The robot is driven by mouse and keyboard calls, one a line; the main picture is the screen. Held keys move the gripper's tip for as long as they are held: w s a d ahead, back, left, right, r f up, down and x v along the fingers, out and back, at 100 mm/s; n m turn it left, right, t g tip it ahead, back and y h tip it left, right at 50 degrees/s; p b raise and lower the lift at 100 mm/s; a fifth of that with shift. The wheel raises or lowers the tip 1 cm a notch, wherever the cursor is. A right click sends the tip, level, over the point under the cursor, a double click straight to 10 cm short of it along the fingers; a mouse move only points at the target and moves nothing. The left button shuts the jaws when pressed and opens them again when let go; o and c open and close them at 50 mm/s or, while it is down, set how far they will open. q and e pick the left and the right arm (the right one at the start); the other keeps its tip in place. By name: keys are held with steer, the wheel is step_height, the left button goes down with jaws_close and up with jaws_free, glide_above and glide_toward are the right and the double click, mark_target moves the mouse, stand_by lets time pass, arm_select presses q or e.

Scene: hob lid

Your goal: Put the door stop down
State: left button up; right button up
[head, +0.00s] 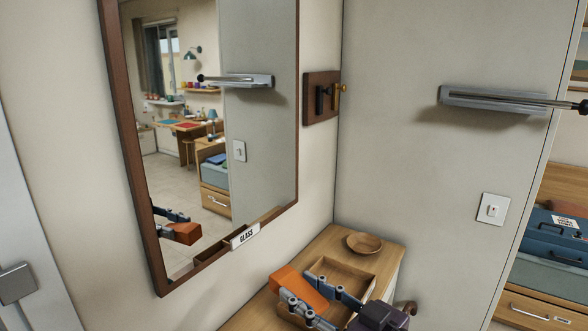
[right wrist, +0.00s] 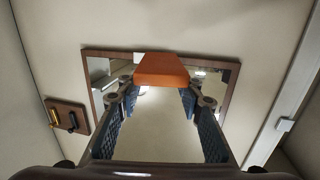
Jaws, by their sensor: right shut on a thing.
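The door stop is an orange wedge-like block (head: 302,288), also seen in the right wrist view (right wrist: 162,70) between the fingertips. My right gripper (head: 297,284) is shut on it; the two fingers (right wrist: 160,88) lie along its sides. In the head view the door stop overlaps the left part of a wooden tray (head: 358,268) on a wooden cabinet top (head: 330,238). The mirror reflects the gripper and door stop in the air. The gap to the tray is hard to tell. My left gripper is not in view.
A small wooden bowl (head: 365,243) sits behind the tray. A brown-framed mirror (head: 118,130) with a ledge labelled GLASS (head: 244,236) hangs on the wall close left of the gripper. A hook board (head: 321,97), grey rail (head: 490,100) and switch (head: 493,209) are on the walls.

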steer(key=s+d+f+m+t+h, duration=0.2)
steer(key=s+d+f+m+h, duration=0.1)
steer(key=d+h, duration=0.3)
steer(key=s+d+f+m+t+h, duration=0.3)
steer(key=s+d+f+m+h, duration=0.1)
steer(key=d, duration=0.7)
steer(key=shift+s+f+m+h, duration=0.2)
steer(key=shift+f+m+h, duration=0.65)
steer(key=shift+h, duration=0.35)
